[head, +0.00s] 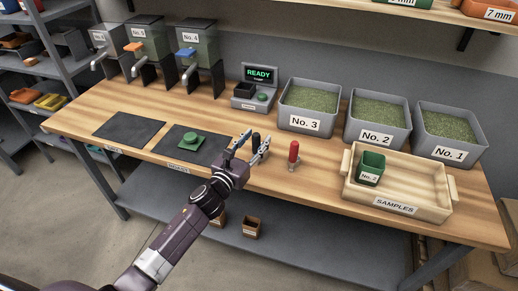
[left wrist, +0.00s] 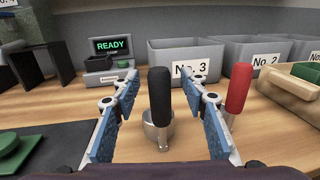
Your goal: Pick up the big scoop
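A scoop with a black handle (left wrist: 160,88) and a metal bowl (left wrist: 151,128) stands handle-up on the wooden table; its handle also shows in the head view (head: 255,142). A second scoop with a red handle (left wrist: 238,88) stands to its right, also seen in the head view (head: 294,151). No size label shows on either; the black one's bowl looks the larger. My left gripper (left wrist: 163,90) is open, its blue-padded fingers to either side of the black handle, with gaps on both sides. It also shows in the head view (head: 250,147). My right gripper is not in view.
Grey bins No. 3 (head: 308,106), No. 2 (head: 377,121) and No. 1 (head: 449,134) line the back. A wooden samples tray (head: 435,193) holds a green container (head: 371,168). A dark mat (head: 215,151) with a green piece (head: 191,138) lies left of the gripper.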

